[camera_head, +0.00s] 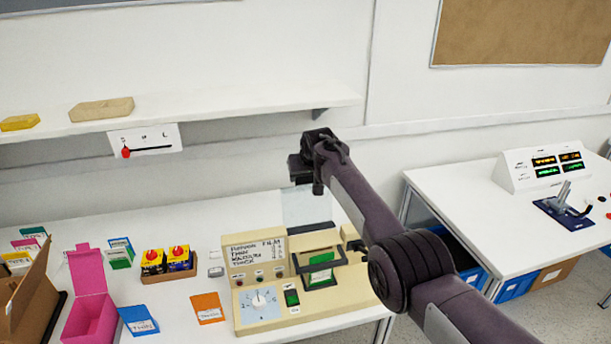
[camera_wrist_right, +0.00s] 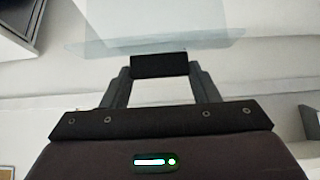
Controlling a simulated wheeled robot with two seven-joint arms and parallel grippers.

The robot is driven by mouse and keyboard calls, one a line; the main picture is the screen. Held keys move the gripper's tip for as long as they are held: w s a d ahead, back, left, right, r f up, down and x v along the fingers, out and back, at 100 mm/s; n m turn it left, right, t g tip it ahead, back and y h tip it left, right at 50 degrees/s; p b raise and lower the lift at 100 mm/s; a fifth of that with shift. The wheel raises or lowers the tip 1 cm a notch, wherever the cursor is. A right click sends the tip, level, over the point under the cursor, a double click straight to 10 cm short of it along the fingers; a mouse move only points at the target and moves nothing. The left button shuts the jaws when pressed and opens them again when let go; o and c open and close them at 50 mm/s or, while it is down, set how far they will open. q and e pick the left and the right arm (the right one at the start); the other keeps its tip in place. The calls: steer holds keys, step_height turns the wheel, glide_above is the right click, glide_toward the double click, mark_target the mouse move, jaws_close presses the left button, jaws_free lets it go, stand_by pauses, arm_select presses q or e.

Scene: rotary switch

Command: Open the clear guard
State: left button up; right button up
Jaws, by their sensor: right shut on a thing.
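The clear guard (camera_head: 306,208) is a see-through, faintly blue panel. It stands raised behind the top of the beige control box (camera_head: 257,308). My right gripper (camera_head: 302,178) is at the panel's upper edge, shut on it. In the right wrist view the clear guard (camera_wrist_right: 155,18) spans the top, and the closed dark fingertips (camera_wrist_right: 160,65) meet its edge. A dark-framed opening with a green card (camera_head: 321,276) is uncovered. My left gripper is not in view.
A shelf (camera_head: 230,105) runs along the wall above the table. Left of the box are an orange card (camera_head: 207,307), a tray of red-topped items (camera_head: 167,262), a pink box (camera_head: 92,310) and a brown box (camera_head: 30,305). A second table (camera_head: 490,210) stands right.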

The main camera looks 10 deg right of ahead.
steer(key=shift+w+r, duration=0.15)
steer(key=shift+r, duration=0.3)
steer(key=o, duration=1)
steer(key=shift+c, duration=0.2)
steer(key=o, duration=0.4)
steer(key=shift+f, duration=0.25)
steer(key=shift+b+v, duration=0.95)
steer(key=shift+v, duration=3)
